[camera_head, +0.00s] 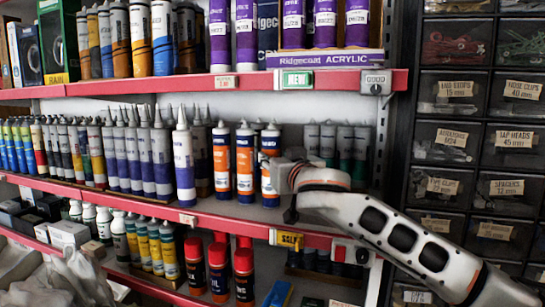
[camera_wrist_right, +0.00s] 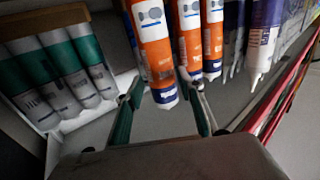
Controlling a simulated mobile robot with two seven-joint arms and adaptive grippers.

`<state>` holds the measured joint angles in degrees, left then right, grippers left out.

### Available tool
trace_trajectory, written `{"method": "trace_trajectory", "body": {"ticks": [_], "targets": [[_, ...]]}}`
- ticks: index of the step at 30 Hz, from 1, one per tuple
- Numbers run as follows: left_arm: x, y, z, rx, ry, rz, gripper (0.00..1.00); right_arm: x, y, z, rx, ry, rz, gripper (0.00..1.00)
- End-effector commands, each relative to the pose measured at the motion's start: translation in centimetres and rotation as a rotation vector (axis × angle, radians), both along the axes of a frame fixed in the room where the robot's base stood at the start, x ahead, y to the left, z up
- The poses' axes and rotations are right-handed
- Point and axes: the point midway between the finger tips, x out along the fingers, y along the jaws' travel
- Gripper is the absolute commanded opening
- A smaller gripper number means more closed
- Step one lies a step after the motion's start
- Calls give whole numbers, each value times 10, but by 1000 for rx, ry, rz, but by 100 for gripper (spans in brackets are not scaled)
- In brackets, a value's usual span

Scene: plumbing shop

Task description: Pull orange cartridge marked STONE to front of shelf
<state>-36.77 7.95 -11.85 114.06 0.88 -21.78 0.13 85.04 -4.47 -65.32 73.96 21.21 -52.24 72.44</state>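Three orange, white and dark blue cartridges stand on the middle shelf in the head view: a left one (camera_head: 221,158), a middle one (camera_head: 245,162) and a right one (camera_head: 269,150). I cannot read STONE on any of them. My right gripper (camera_head: 284,176) is at the right one, its fingers mostly hidden in the head view. In the right wrist view its two fingers (camera_wrist_right: 165,105) are apart, with the nearest orange cartridge (camera_wrist_right: 153,45) between them and gaps visible at its sides. My left gripper is not in view.
Grey-green cartridges (camera_head: 345,143) stand right of my gripper, and also show in the wrist view (camera_wrist_right: 75,65). A purple and white cartridge (camera_head: 184,160) stands forward on the left. The red shelf edge (camera_head: 225,221) runs in front. Drawers (camera_head: 450,140) stand at right.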

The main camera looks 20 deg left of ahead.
Motion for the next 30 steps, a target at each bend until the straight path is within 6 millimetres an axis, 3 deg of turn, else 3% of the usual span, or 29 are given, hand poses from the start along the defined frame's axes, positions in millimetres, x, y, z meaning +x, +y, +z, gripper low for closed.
{"method": "trace_trajectory", "body": {"ticks": [12, 28, 30], "targets": [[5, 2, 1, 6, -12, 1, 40, 37, 24, -1, -1, 0, 0, 38], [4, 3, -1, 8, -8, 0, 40, 44, 28, 0, -1, -1, 0, 38], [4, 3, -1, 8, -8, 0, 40, 44, 28, 0, -1, -1, 0, 20]]}}
